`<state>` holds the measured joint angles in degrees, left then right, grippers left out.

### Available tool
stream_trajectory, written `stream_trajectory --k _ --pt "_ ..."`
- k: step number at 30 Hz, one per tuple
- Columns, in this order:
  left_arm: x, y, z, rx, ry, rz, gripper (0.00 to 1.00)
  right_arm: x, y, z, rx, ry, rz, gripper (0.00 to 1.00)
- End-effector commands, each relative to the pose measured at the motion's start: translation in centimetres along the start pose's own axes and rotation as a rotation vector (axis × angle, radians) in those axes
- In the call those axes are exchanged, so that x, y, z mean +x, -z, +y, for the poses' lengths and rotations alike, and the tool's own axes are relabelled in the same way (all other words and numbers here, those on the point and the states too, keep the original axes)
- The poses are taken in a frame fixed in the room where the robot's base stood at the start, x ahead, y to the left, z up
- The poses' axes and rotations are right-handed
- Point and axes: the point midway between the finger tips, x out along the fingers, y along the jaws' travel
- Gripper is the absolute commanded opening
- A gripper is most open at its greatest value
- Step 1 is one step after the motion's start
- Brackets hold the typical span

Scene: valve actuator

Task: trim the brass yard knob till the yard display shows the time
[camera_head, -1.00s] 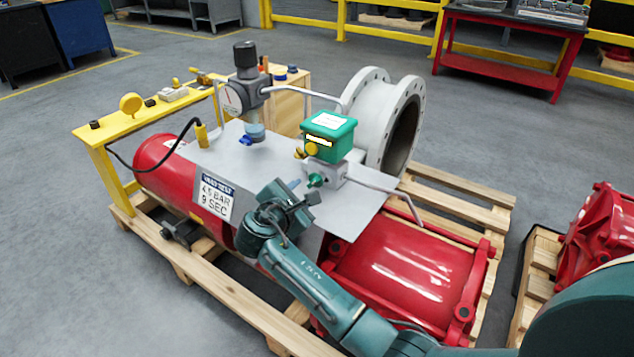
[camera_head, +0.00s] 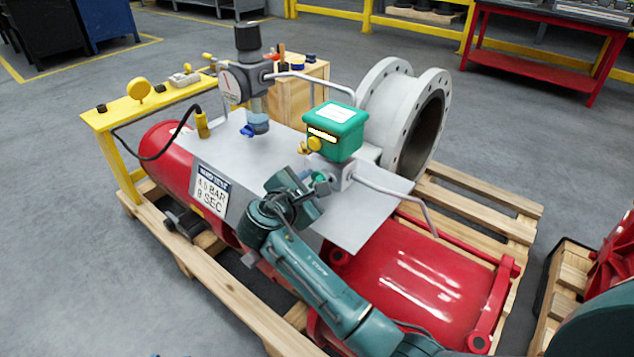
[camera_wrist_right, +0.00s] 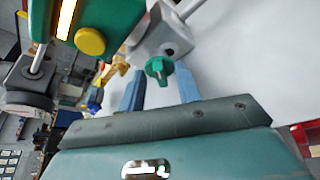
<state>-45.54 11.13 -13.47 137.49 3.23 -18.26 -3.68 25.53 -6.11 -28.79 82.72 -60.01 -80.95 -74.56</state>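A green box (camera_head: 336,130) sits above the steel plate, with a small lit display (camera_head: 322,135) on its face; the figures are too small to read. A yellow round knob (camera_head: 315,143) sits below the display and also shows in the right wrist view (camera_wrist_right: 90,41). A brass-coloured fitting (camera_wrist_right: 115,68) shows beside it. A green knob (camera_wrist_right: 159,67) sits on the grey block beneath the box. My right gripper (camera_head: 306,181) is just in front of that block. In the wrist view its two blue fingers (camera_wrist_right: 160,88) are apart, with the green knob seen between and beyond them. My left gripper is not in view.
A sign (camera_head: 212,190) reads 4.5 BAR, 9 SEC. A round dial gauge (camera_head: 232,85) with a black-topped regulator stands behind left. A bent grey pipe (camera_head: 395,192) runs right of the block. Red cylinder and housing (camera_head: 415,285) lie on a wooden pallet (camera_head: 225,300).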

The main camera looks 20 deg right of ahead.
Motion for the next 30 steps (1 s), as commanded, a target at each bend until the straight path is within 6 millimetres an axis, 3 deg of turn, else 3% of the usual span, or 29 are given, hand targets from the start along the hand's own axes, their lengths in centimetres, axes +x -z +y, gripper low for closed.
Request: stream_trajectory --k 11,23,30 --pt "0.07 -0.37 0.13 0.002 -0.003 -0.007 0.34 -0.09 0.05 0.01 0.000 0.000 0.000 0.33" --pt "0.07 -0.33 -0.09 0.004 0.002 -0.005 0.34 -0.06 0.05 -0.01 0.000 0.000 0.000 0.00" --pt "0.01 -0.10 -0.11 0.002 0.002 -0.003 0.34 -0.06 -0.01 -0.03 0.015 -0.006 -0.001 0.00"
